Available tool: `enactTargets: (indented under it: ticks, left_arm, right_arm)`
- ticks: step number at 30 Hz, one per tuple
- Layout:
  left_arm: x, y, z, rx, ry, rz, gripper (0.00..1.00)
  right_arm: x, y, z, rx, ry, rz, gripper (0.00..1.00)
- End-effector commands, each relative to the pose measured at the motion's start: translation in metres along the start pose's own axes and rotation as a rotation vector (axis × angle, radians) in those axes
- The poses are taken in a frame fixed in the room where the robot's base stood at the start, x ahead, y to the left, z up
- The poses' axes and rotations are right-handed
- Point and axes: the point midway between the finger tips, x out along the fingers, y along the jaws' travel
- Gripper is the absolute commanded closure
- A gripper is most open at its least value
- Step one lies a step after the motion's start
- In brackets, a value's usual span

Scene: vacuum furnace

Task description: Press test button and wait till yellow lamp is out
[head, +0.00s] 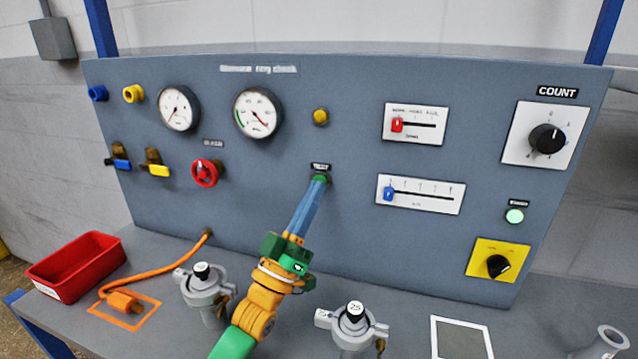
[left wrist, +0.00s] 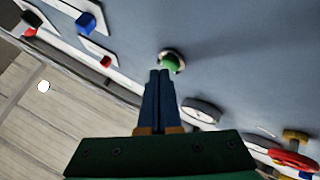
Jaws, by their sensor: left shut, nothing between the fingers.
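The green test button (head: 321,178) sits under a small label on the grey panel, partly hidden by my fingertips. My left gripper (head: 318,187) is shut and empty, its blue fingers pointing up at the button. In the left wrist view the green button (left wrist: 171,63) shows just beyond the fingertips (left wrist: 160,73). The tips are at or very near it; I cannot tell whether they touch or press it. The yellow lamp (head: 320,117) is above the button and looks dull amber, without a clear glow. My right gripper is not in view.
Two gauges (head: 256,113), a red valve knob (head: 206,173) and sliders (head: 415,124) surround the button on the panel. A pale green lamp (head: 515,216) is at right. A red bin (head: 77,267) and grey valve fittings (head: 352,325) stand on the bench near my left arm.

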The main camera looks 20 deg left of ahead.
Motion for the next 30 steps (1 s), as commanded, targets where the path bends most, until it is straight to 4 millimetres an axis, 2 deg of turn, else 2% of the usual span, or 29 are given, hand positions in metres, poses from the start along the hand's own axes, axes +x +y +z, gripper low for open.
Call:
enactTargets:
  ticks: [30]
  left_arm:
    - [0.0066,-0.005,0.0053,0.0,0.0,0.0,1.0]
  right_arm:
    - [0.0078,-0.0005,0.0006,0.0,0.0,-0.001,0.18]
